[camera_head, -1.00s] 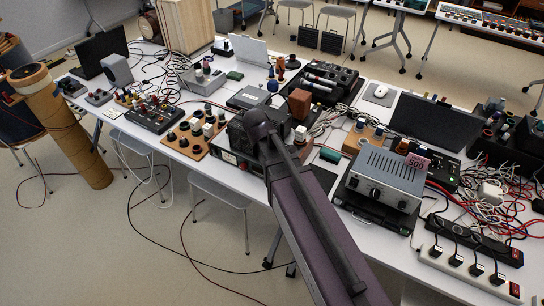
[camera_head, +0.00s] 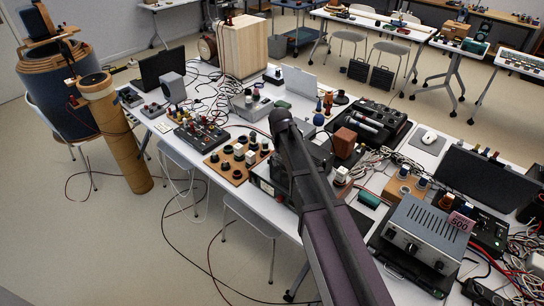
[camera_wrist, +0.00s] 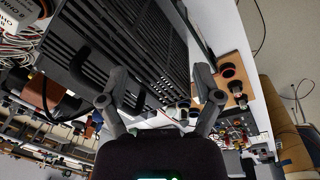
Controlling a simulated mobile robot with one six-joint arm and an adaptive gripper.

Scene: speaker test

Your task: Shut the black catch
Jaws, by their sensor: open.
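I cannot make out a black catch for certain in any view. A black ribbed housing (camera_wrist: 130,35) fills the upper middle of the wrist view, close to my gripper. My gripper (camera_wrist: 160,92) shows there with its two grey fingers spread apart and nothing seen held between them. Whether a finger touches the housing is unclear. In the head view my arm crosses the middle of the bench and hides my gripper. It partly covers a dark boxy instrument (camera_head: 264,182) at the bench's near edge.
The white bench is crowded with a silver amplifier (camera_head: 425,232), a wooden knob board (camera_head: 235,163), a black open case (camera_head: 365,122) and loose cables. A wooden cabinet (camera_head: 242,46) stands behind. A cardboard tube (camera_head: 120,140) stands at left. Floor is open in front of the bench.

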